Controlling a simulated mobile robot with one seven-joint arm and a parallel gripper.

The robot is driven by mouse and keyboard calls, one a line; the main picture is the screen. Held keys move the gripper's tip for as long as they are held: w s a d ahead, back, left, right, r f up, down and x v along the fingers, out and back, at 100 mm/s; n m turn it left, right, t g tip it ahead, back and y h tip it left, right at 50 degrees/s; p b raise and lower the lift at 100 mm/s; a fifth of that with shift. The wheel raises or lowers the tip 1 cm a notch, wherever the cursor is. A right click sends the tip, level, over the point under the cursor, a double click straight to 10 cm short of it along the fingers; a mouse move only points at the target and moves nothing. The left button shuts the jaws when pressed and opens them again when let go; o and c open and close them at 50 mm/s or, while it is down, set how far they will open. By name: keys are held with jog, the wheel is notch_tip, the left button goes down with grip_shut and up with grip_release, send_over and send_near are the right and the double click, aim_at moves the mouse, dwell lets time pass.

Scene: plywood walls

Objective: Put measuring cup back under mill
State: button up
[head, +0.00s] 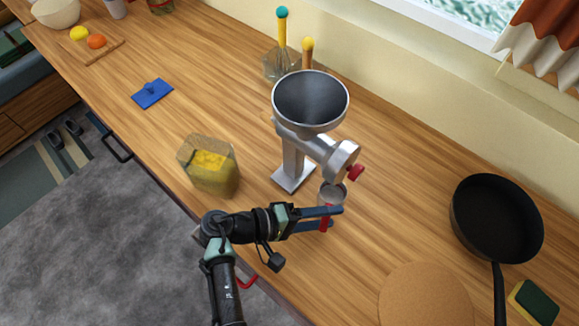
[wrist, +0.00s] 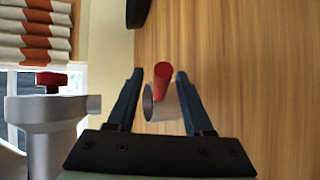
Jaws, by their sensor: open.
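The measuring cup is a small grey metal cup (head: 331,191) with a red handle (head: 325,221). It rests on the wooden counter, just below the mill's outlet in the head view. The silver mill (head: 311,105) stands upright with a wide funnel on top and a red knob at its outlet. It shows at the left of the wrist view (wrist: 48,118). My gripper (head: 337,217) is open around the cup's handle. In the wrist view the cup (wrist: 163,108) and handle lie between the two fingers (wrist: 160,73), with gaps on both sides.
A black pan (head: 495,215), a round cork mat (head: 426,297) and a sponge (head: 533,302) lie at right. The counter between mill and pan is clear.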

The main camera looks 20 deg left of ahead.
jog(key=b+v, duration=0.2)
jog(key=v, duration=1)
jog(key=shift+r, duration=0.15)
